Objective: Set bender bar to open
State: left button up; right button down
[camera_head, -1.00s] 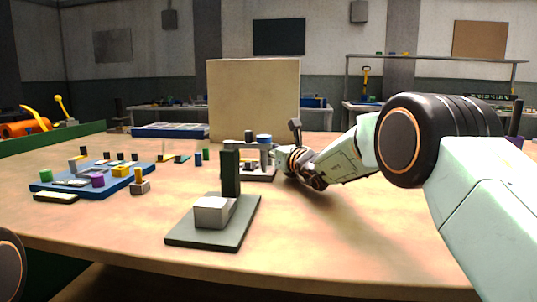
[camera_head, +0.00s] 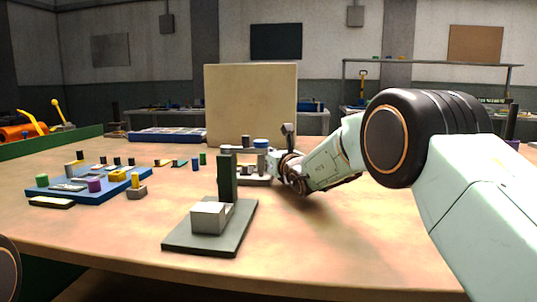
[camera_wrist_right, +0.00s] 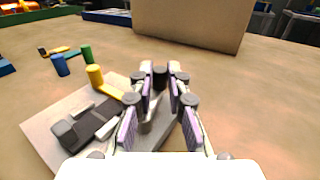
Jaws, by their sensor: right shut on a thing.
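The bender stands mid-table in the head view, with a flat base (camera_head: 255,181) and a blue-topped post (camera_head: 261,145), partly hidden by my right gripper (camera_head: 272,164). In the right wrist view its pale base plate (camera_wrist_right: 42,132) carries a dark grey block (camera_wrist_right: 92,125) and a yellow peg (camera_wrist_right: 95,77). My right gripper (camera_wrist_right: 160,82) is shut around a dark grey upright piece (camera_wrist_right: 160,74), seemingly the bender bar's handle. The fingers hide most of the bar, so its angle is unclear. My left gripper is out of view.
A dark stand with an upright post (camera_head: 226,178) and pale block is in front. A blue board (camera_head: 70,190) with small parts lies left. A tall tan panel (camera_head: 250,105) stands behind the bender. The table's right front is clear.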

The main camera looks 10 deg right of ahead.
jog(key=c, duration=1.3)
grip_release()
jog(key=shift+s+d, duration=0.35)
jog(key=shift+s, duration=1.6)
jog(key=shift+s+d, duration=0.3)
jog(key=shift+s, duration=1.7)
jog(key=shift+s+d, duration=0.35)
jog(key=shift+s, duration=1.6)
